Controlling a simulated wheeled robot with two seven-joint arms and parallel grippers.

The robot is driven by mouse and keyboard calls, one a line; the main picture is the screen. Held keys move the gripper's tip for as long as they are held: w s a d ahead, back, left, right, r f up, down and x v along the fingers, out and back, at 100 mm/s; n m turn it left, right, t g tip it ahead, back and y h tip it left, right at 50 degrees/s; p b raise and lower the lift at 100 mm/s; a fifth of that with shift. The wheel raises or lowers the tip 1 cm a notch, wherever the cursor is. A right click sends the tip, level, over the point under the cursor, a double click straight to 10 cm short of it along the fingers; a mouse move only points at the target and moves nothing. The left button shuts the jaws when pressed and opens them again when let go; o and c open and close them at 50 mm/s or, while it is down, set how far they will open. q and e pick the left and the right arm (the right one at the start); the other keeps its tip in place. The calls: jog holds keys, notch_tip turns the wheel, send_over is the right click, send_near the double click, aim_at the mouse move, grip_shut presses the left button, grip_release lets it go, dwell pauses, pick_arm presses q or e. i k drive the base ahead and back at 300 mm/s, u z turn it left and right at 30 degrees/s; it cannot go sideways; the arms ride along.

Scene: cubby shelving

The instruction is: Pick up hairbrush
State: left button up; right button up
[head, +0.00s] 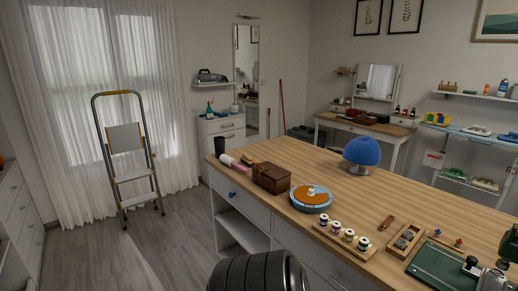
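I cannot make out a hairbrush with certainty. A small brown elongated object (386,222) lies on the wooden top of the island (330,180), right of the middle; it is too small to tell whether it is a brush. Another small brown item (247,160) lies by the far left end of the island, near a brown box (271,178). A vanity table (365,126) with a mirror stands at the back right, with small items too far off to identify. Neither of my grippers is in view.
A stepladder (128,150) stands by the window. The floor (150,240) left of the island is clear.

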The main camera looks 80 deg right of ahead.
aim_at(338, 151)
jog(key=z, duration=1.8)
jog(key=i, duration=5.2)
jog(key=z, duration=0.45)
